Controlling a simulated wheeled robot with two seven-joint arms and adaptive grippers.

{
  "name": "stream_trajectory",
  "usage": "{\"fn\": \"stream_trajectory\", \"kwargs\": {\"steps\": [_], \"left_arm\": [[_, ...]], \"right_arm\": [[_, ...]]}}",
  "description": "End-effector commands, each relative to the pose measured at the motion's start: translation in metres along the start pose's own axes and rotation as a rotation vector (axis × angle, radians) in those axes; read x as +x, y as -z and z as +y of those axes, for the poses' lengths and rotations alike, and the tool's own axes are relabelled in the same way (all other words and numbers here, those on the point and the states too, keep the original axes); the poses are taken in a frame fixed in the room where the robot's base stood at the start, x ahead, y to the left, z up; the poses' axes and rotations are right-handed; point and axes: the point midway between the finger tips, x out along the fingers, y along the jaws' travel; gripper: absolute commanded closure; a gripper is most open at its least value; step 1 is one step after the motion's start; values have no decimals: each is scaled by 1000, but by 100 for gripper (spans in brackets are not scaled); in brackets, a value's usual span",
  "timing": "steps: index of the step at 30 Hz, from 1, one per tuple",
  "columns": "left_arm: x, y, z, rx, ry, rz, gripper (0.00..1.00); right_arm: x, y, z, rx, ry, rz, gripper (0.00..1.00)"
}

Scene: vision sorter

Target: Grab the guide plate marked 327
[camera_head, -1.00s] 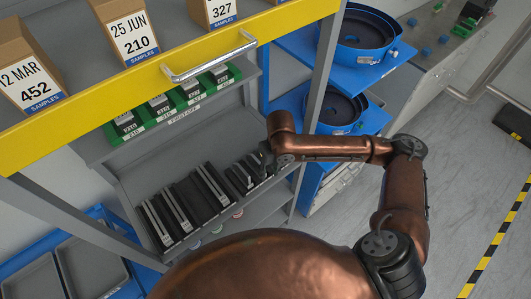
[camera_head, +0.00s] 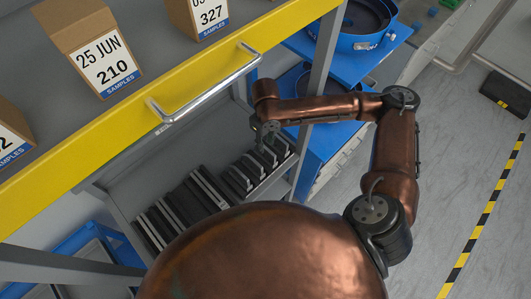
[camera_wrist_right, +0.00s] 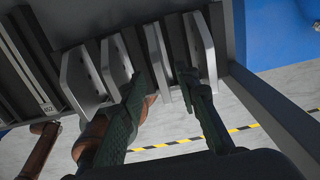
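Grey guide plates stand on edge in a row of dark slots on the lower shelf (camera_head: 125,205). In the head view there is a left group (camera_head: 207,188) and a right group (camera_head: 247,172). No 327 marking is readable on any plate. My right gripper (camera_head: 268,132) is over the right end of the row. In the right wrist view its two dark green fingers (camera_wrist_right: 164,84) are apart, with a pale plate (camera_wrist_right: 156,52) between and beyond them. I cannot tell whether they touch it. My left gripper is out of view.
A yellow-edged upper shelf (camera_head: 120,141) with a metal handle (camera_head: 212,86) overhangs the plates. On it stand sample boxes, including one marked 327 (camera_head: 203,14) and one marked 210 (camera_head: 100,50). A grey post (camera_head: 318,90) and blue stand (camera_head: 335,137) are close to my right arm.

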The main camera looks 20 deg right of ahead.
Motion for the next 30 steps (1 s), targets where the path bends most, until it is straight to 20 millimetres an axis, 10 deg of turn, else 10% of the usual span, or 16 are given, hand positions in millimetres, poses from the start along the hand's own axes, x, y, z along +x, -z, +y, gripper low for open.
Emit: {"fn": "stream_trajectory", "kwargs": {"steps": [16,30], "left_arm": [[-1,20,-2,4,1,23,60],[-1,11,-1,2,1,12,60]], "right_arm": [[37,1,0,3,0,1,72],[37,2,0,5,0,1,100]]}}
